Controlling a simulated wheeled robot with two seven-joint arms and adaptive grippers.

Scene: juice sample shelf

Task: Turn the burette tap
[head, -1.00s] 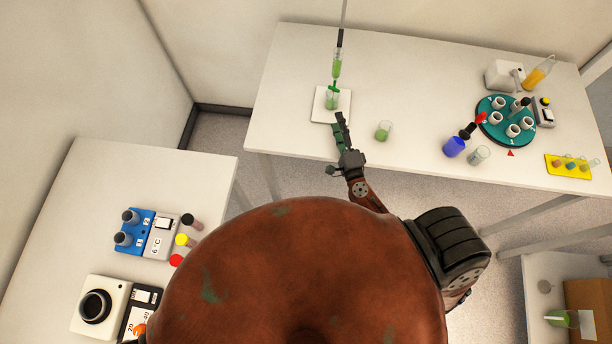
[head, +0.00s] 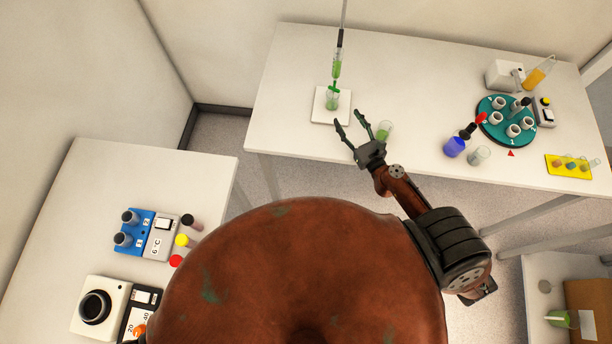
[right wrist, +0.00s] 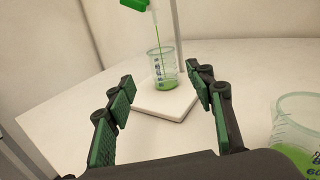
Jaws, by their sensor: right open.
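The burette (head: 337,66) with green liquid stands upright over a white base plate (head: 319,112) at the back left of the far table. Its green tap (head: 334,87) also shows at the top edge of the right wrist view (right wrist: 134,3), partly cut off. A beaker (head: 331,102) with green liquid stands on the plate under it. In the right wrist view, a thin green line runs from the burette tip down into this beaker (right wrist: 161,66). My right gripper (head: 350,118) is open and empty, in front of the plate and apart from the tap. My left gripper is not in view.
Another beaker with green liquid (head: 386,128) stands close beside my right gripper's right finger. A teal carousel (head: 508,137), a blue cup (head: 453,147) and a yellow rack (head: 554,171) are further right. A nearer table (head: 90,190) holds devices at left.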

